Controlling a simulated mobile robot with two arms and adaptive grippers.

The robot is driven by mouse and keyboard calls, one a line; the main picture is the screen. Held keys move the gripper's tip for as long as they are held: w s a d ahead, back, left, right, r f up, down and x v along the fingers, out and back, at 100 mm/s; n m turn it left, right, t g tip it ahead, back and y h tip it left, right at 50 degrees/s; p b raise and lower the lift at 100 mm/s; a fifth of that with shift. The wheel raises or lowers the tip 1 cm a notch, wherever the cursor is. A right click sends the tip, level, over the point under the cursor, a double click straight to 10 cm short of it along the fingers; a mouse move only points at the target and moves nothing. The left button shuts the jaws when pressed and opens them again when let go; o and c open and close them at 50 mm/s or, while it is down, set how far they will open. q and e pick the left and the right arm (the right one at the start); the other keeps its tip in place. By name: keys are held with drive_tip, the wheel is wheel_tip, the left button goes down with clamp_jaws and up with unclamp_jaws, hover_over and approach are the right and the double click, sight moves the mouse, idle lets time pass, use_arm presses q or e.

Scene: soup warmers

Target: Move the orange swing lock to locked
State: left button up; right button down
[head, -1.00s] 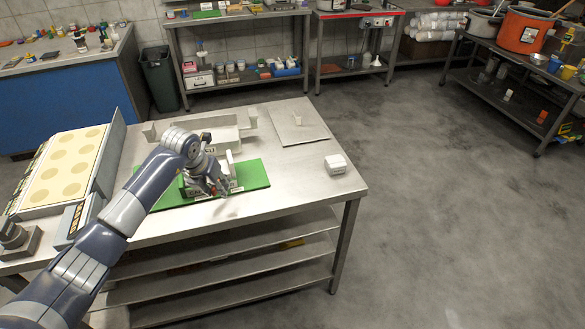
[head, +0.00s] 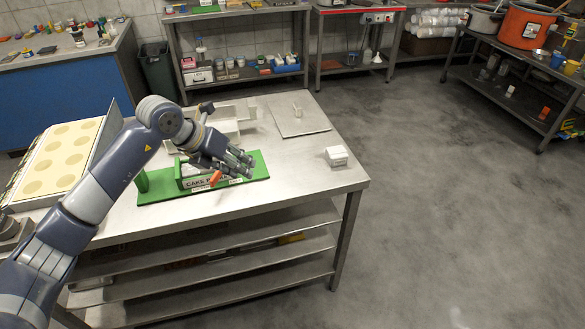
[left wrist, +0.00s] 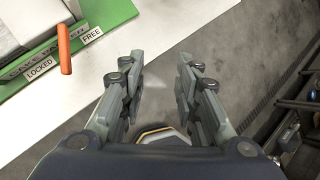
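The orange swing lock (left wrist: 64,48) is a short bar at the front of the green-based station. In the left wrist view it points toward the front edge, between the LOCKED label (left wrist: 38,68) and the FREE label (left wrist: 91,36), nearer LOCKED. In the head view the lock (head: 215,178) shows just below my left gripper (head: 238,163). In the left wrist view the left gripper (left wrist: 160,90) has its fingers spread, with nothing between them. It is right of the lock and apart from it. The green base (head: 160,196) lies on the metal table. My right gripper is not in view.
A small white box (head: 336,156) stands at the table's right side. A flat metal lid (head: 300,122) and a metal tray (head: 245,122) lie behind the station. A cream panel with round spots (head: 62,160) is at the left.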

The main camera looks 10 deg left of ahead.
use_arm(q)
drive_tip(key=s+d+r+h+b, duration=0.1)
drive_tip(key=d+r+h, duration=0.1)
drive_tip(key=d+h, duration=0.2)
drive_tip(key=s+d+r+n+h+b, duration=0.1)
drive_tip(key=d+r+h, duration=0.1)
drive_tip(key=d, duration=0.7)
drive_tip(key=shift+d+r+t+h+b, duration=0.15)
drive_tip(key=shift+d+t+h+b, duration=0.25)
drive_tip(key=shift+h, duration=0.5)
drive_tip(key=shift+s, duration=0.1)
